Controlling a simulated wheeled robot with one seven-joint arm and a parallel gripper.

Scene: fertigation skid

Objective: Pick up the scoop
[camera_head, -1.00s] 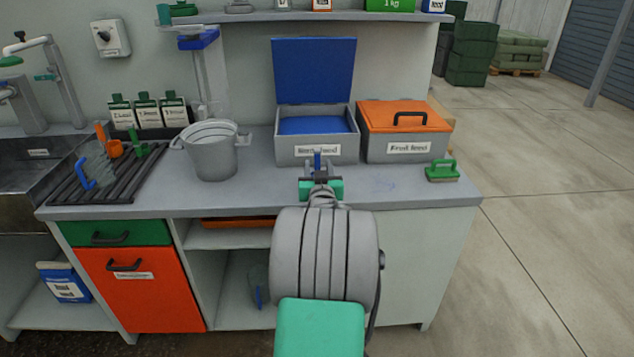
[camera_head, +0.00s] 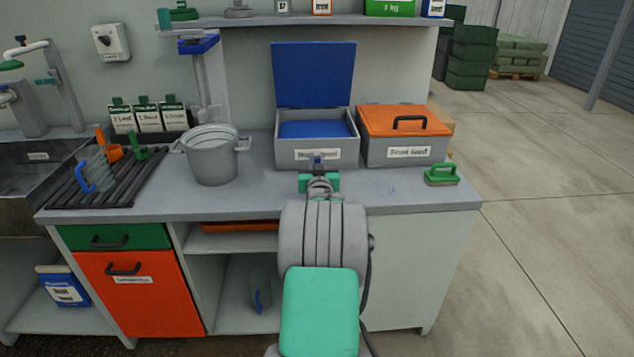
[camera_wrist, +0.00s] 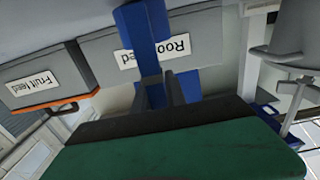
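In the wrist view the blue scoop (camera_wrist: 145,35) reaches from the top edge down to the fingers. My gripper (camera_head: 318,168) is at it, seen from behind. In the wrist view the two dark fingers of my gripper (camera_wrist: 155,90) lie on either side of blue. I cannot tell whether they press on it. The scoop's lower part is hidden by my gripper in the head view.
The grey Root feed box (camera_head: 345,153) has its blue lid raised. The orange-lidded Fruit feed box (camera_head: 375,150) stands to its right, a green brush (camera_head: 441,174) beyond. A grey bucket (camera_head: 212,163) stands left, beside a black drying rack (camera_head: 120,190) with coloured-handled tools. Counter between is clear.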

